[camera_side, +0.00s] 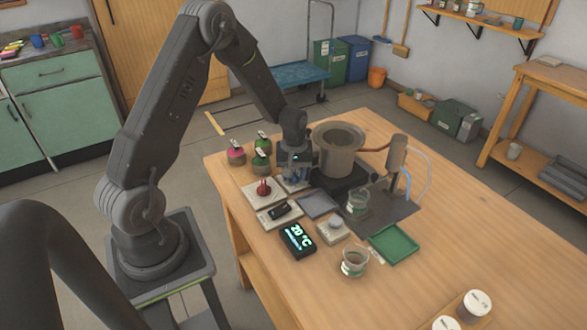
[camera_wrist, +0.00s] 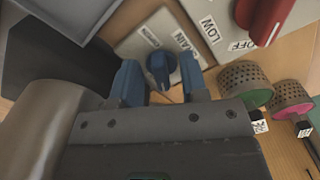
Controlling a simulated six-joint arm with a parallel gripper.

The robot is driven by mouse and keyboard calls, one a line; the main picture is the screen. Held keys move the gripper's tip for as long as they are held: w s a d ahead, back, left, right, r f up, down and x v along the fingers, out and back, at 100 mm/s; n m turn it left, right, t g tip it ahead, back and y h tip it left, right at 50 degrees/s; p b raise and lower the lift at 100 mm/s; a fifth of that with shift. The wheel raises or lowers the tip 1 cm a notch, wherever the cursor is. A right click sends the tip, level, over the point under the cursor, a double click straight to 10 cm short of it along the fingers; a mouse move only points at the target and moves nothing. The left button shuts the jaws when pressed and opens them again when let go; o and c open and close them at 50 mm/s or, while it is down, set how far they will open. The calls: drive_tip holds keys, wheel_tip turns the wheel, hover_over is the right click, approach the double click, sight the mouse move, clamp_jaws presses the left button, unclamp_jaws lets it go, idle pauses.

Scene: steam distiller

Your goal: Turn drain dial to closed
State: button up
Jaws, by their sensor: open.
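The drain dial (camera_wrist: 158,69) is a small blue knob on a pale plate (camera_wrist: 174,24). In the wrist view its label is partly readable as "RAIN", with a smaller word to its left that is too blurred to read. My gripper (camera_wrist: 160,78) is open, with one blue finger on each side of the dial. I cannot tell whether the fingers touch it. In the side view my gripper (camera_side: 293,166) points down over the plate beside the pot, and it hides the dial. The dial's exact pointing direction is unclear.
A red knob (camera_wrist: 268,14) marked LOW and OFF is close by. A 20 °C display (camera_side: 298,238) and a green tray (camera_side: 393,244) are nearer the front.

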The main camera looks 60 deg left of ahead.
drive_tip(key=m, duration=0.5)
drive_tip(key=shift+s+a, duration=0.1)
drive_tip(key=shift+s, duration=0.05)
drive_tip(key=m, duration=0.4)
drive_tip(key=shift+a, duration=0.15)
wheel_tip(320, 180, up, 14)
drive_tip(key=s+d+r+m+t, duration=0.3)
drive_tip(key=s+d+r+m, duration=0.2)
drive_tip(key=s+d+r, duration=0.3)
drive_tip(key=shift+s+d+r+m+y, duration=0.3)
drive_tip(key=shift+s+d+r+m, duration=0.1)
drive_tip(key=shift+d+r, duration=1.7)
drive_tip(key=shift+d+f, duration=0.2)
